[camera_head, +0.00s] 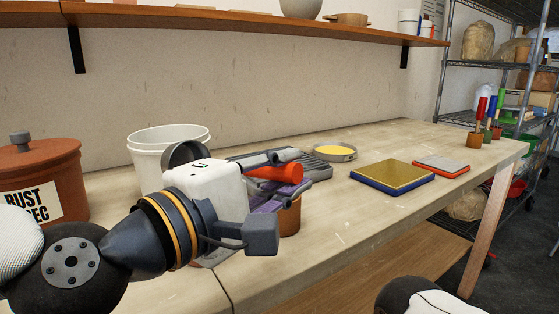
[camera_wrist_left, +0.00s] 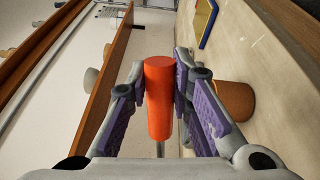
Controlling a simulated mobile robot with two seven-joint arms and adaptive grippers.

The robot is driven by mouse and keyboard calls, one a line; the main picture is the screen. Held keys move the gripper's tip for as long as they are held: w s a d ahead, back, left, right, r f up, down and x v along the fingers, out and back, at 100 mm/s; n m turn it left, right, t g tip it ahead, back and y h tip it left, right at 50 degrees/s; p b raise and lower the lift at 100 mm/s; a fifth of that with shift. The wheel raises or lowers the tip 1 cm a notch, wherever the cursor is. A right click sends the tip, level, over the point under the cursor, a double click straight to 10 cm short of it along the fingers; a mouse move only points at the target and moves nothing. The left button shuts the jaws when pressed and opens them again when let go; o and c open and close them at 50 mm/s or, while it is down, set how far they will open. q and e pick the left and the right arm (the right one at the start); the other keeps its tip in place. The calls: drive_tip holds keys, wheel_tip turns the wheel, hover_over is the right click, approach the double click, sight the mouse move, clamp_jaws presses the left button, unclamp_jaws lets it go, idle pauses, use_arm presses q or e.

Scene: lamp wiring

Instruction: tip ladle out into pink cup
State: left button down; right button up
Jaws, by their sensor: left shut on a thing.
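My left gripper (camera_head: 290,181) is shut on an orange-red cylindrical handle (camera_head: 270,173), apparently the ladle's. In the left wrist view this handle (camera_wrist_left: 160,98) stands between the purple finger pads, with a thin metal rod running back toward the palm. A dark round rim (camera_head: 185,152) shows behind my wrist, in front of the white bucket; I cannot tell whether it is the ladle's bowl. A brown-orange cup (camera_head: 291,219) stands on the bench below my gripper, partly hidden; it also shows in the left wrist view (camera_wrist_left: 234,100). I see no clearly pink cup. My right gripper is out of view.
A white bucket (camera_head: 165,136) and a rust-brown lidded pot (camera_head: 68,165) stand on the left. A yellow-filled round dish (camera_head: 334,152), a gold-topped blue block (camera_head: 392,176) and a red-grey block (camera_head: 441,166) lie further right. The bench front is clear. A wall shelf (camera_head: 240,24) runs above.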

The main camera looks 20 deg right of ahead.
use_arm(q)
drive_tip(key=shift+s+f+m, duration=0.1)
drive_tip(key=shift+f+m, duration=0.2)
drive_tip(key=shift+f, duration=0.15)
idle(2.1)
